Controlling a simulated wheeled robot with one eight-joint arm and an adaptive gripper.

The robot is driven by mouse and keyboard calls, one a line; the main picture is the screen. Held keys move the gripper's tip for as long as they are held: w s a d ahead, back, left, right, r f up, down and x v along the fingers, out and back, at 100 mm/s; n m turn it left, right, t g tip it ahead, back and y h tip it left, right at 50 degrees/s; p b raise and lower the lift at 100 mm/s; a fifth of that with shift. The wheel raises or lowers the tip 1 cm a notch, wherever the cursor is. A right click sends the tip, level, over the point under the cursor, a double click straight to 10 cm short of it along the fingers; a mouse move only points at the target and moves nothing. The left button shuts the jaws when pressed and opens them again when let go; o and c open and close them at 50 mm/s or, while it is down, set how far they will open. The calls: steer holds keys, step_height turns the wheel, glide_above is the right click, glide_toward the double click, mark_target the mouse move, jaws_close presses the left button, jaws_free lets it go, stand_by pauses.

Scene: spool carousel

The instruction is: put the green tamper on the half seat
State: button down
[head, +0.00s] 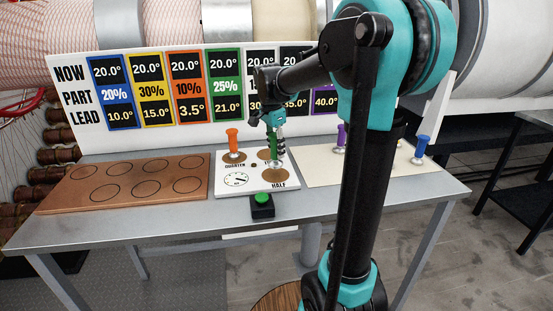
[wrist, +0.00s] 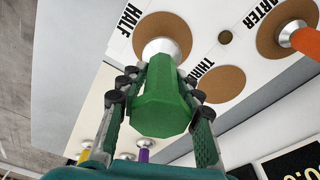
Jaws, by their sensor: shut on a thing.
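My gripper (head: 273,141) is shut on the green tamper (head: 272,150) by its handle and holds it upright over the white seat board. In the wrist view the green handle (wrist: 160,108) is between my fingers (wrist: 160,88). Its metal foot (wrist: 160,47) overlaps the lower part of the half seat (wrist: 163,27), a brown disc beside the word HALF. In the head view the half seat (head: 275,175) shows bare in front of the tamper. I cannot tell whether the foot touches the board.
An orange tamper (head: 232,142) stands on the quarter seat, left of my gripper. A purple tamper (head: 341,137) and a blue one (head: 422,144) stand on the cream mat (head: 315,172). A green-button box (head: 262,205) sits in front. A brown ringed board (head: 90,204) lies left.

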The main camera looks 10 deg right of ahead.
mark_target(274, 135)
steer(key=shift+f, duration=1.9)
steer(key=shift+f, duration=0.1)
steer(key=c, duration=1)
jaws_free()
steer(key=r, duration=0.4)
steer(key=a+r, duration=0.1)
steer(key=r, duration=0.7)
steer(key=shift+s+a+r, duration=0.1)
steer(key=shift+s+a, duration=0.05)
steer(key=shift+s, duration=0.1)
